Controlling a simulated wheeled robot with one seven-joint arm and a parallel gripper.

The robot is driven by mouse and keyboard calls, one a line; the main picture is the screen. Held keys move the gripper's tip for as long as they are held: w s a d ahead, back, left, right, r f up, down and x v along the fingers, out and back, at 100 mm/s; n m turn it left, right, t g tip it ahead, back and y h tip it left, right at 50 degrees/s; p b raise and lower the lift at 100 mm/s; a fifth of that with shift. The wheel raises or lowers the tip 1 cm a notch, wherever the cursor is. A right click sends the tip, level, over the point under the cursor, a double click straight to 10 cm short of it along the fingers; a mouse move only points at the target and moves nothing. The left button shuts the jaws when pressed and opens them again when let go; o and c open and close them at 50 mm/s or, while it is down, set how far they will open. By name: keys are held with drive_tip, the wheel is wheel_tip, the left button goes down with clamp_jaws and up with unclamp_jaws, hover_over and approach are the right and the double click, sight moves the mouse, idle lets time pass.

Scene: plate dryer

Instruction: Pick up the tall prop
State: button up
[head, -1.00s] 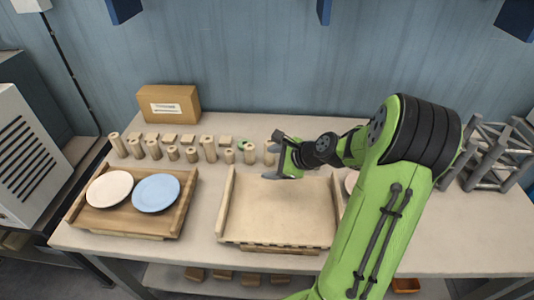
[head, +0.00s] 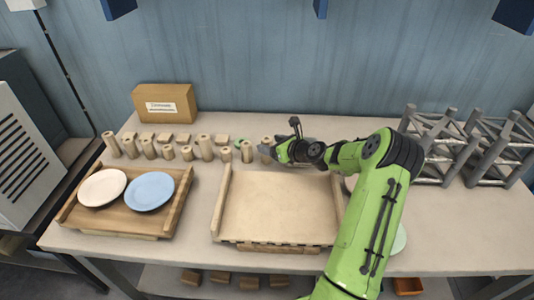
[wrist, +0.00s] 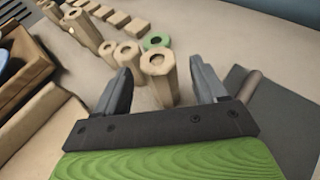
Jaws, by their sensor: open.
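Several wooden props with holes in their tops stand in a row at the back of the table. In the wrist view, a tall wooden prop (wrist: 160,78) stands upright between the two grey fingers of my gripper (wrist: 160,84), with space on both sides. Its lower part is visible between the fingers. In the head view, my gripper (head: 271,149) is at the right end of the row, pointing left, and partly hides the end prop (head: 266,141). My gripper is open and holds nothing.
Shorter props (wrist: 128,52) and a green ring (wrist: 156,41) are close by. A wooden tray (head: 222,205) lies in front of the row. A rack with two plates (head: 150,192) is at left, a cardboard box (head: 165,103) behind, metal frames (head: 440,145) at right.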

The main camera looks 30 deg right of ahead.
drive_tip(key=x, duration=0.2)
drive_tip(key=shift+w+f, duration=0.2)
drive_tip(key=shift+w, duration=0.05)
drive_tip(key=shift+s+r, duration=0.1)
drive_tip(key=c, duration=1.2)
wheel_tip(320, 180, up, 10)
drive_tip(key=p, duration=0.3)
